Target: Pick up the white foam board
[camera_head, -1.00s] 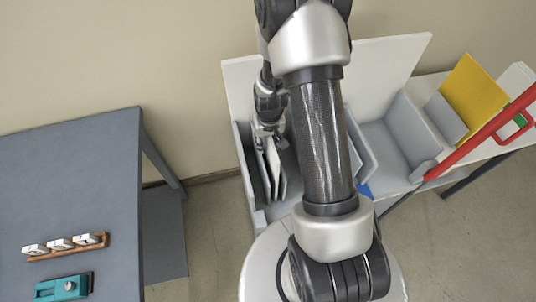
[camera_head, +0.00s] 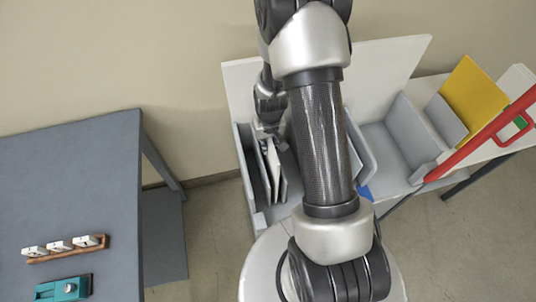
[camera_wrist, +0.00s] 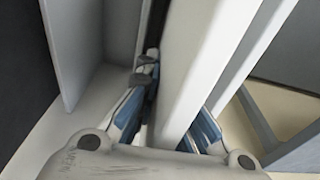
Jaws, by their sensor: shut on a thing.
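The white foam board (camera_head: 274,160) stands on edge in the grey rack, beside other upright panels. In the wrist view the pale board (camera_wrist: 190,85) runs between the two blue-and-grey fingers of my gripper (camera_wrist: 168,122). The fingers are shut on it, one on each side. In the head view my gripper (camera_head: 267,134) is at the board's upper edge, partly hidden by my wrist. The board's lower part is hidden inside the rack.
The grey rack (camera_head: 246,160) has upright walls close to both sides of the board. A yellow panel (camera_head: 472,93) and a red bar (camera_head: 485,133) are at the right. A grey table (camera_head: 75,190) at the left holds a wooden strip (camera_head: 66,249) and a teal device (camera_head: 62,289).

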